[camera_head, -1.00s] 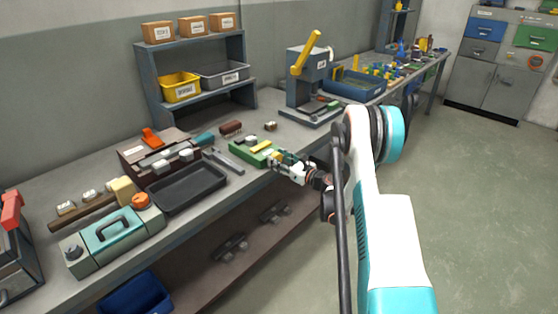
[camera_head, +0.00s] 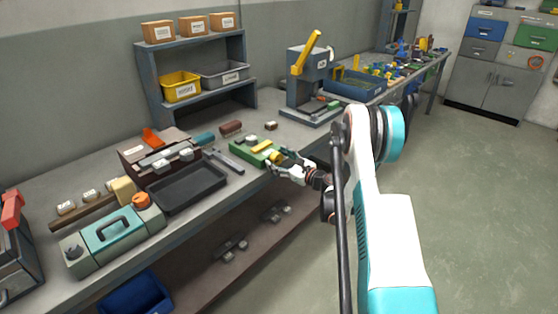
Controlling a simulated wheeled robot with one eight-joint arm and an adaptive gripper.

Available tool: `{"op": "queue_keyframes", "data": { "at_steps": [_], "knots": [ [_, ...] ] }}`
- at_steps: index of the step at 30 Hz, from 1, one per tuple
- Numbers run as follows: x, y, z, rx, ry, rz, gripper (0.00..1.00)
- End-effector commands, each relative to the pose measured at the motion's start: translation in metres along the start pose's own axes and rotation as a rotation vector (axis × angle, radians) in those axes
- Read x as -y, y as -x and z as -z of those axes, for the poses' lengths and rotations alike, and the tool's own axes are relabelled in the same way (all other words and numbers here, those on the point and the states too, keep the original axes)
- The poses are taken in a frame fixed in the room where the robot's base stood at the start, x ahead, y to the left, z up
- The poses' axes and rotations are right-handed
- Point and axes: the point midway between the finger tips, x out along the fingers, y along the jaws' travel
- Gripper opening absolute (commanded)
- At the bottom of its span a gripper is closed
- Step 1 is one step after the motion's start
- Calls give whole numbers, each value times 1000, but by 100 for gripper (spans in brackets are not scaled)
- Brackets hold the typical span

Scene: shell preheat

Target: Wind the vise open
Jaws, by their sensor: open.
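A small green vise (camera_head: 243,152) with a yellow part on top sits at the front edge of the workbench, in the middle of the head view. A yellow piece also shows at its right end, beside my fingers. My gripper (camera_head: 274,162) is open at that right end, with its fingers spread around or just beside the yellow piece. I cannot tell whether they touch it. The gripper hides part of the vise's right side, and the jaw gap is too small to make out.
A black tray (camera_head: 187,188) and a teal case (camera_head: 110,236) lie on the bench to the left. A press with a yellow lever (camera_head: 307,75) stands behind the vise. A blue bin (camera_head: 353,87) is further right. The floor to the right is clear.

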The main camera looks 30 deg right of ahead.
Motion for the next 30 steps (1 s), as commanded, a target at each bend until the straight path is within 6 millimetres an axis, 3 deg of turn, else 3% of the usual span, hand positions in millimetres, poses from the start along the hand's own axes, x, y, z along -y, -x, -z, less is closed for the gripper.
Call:
{"op": "queue_keyframes", "data": {
  "at_steps": [7,21,30],
  "knots": [
    [1,12,0,0,0,2,65],
    [1,99,0,-1,0,2,65],
    [0,120,0,0,0,0,65]
  ]
}}
